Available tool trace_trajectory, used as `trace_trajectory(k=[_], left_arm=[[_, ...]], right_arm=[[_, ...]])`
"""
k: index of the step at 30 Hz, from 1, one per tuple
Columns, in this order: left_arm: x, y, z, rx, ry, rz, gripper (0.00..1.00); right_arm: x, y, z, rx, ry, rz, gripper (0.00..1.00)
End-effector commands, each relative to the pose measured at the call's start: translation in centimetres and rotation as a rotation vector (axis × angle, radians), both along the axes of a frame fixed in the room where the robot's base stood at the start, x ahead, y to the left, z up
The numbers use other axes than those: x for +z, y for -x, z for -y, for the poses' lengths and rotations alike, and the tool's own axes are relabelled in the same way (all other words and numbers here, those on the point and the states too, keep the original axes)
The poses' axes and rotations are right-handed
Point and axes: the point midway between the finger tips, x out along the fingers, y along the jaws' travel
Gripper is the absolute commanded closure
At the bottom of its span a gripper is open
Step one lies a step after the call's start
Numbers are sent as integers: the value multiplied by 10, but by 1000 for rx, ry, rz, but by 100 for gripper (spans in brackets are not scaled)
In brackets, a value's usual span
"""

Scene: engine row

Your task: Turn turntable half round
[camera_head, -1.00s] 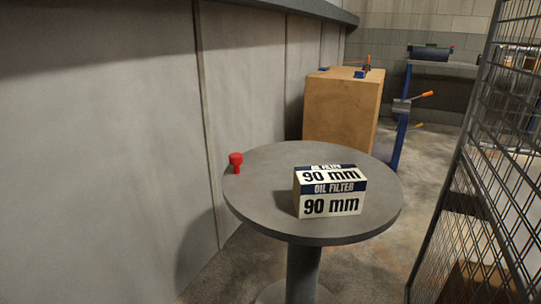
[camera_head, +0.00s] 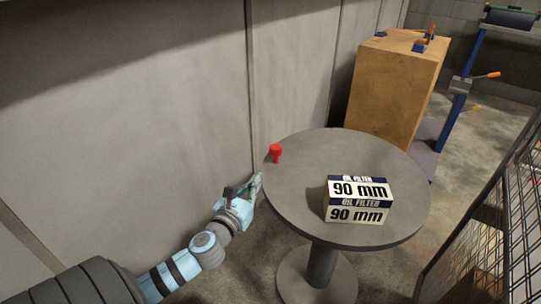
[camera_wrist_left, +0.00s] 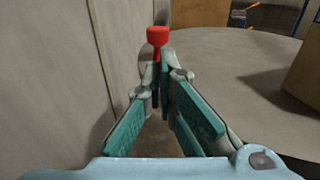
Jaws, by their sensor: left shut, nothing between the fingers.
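The round grey turntable (camera_head: 300,207) stands on a single column, with a red knob (camera_head: 275,152) upright at its left rim. An oil filter box (camera_head: 357,200) marked 90 mm sits on the turntable's right half. My left gripper (camera_head: 257,182) is at the turntable's left edge, just short of the knob in the head view. In the left wrist view its fingers (camera_wrist_left: 160,72) are together and empty, and the red knob (camera_wrist_left: 157,37) shows straight beyond their tips. Whether the fingers touch the knob cannot be told. My right gripper is not in view.
A grey panelled wall (camera_head: 150,120) runs close along the left of the turntable. A wooden crate (camera_head: 390,85) stands behind it. A wire mesh panel (camera_head: 500,215) is at the right. Bare floor lies between the turntable and the mesh.

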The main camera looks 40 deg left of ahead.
Motion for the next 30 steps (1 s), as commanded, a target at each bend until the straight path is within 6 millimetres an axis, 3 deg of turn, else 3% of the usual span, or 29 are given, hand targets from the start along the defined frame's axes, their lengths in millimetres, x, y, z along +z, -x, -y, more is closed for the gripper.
trace_trajectory(k=[9, 15, 20, 30], left_arm=[[-5, -67, -18, 4, 7, 2, 100], [-6, -99, -26, 2, 8, 0, 100], [-6, -109, -28, 2, 7, -1, 100], [-6, -110, -30, 0, 7, -1, 100]], right_arm=[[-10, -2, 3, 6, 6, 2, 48], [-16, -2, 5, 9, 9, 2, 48], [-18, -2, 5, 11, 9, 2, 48], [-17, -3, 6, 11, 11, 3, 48]])
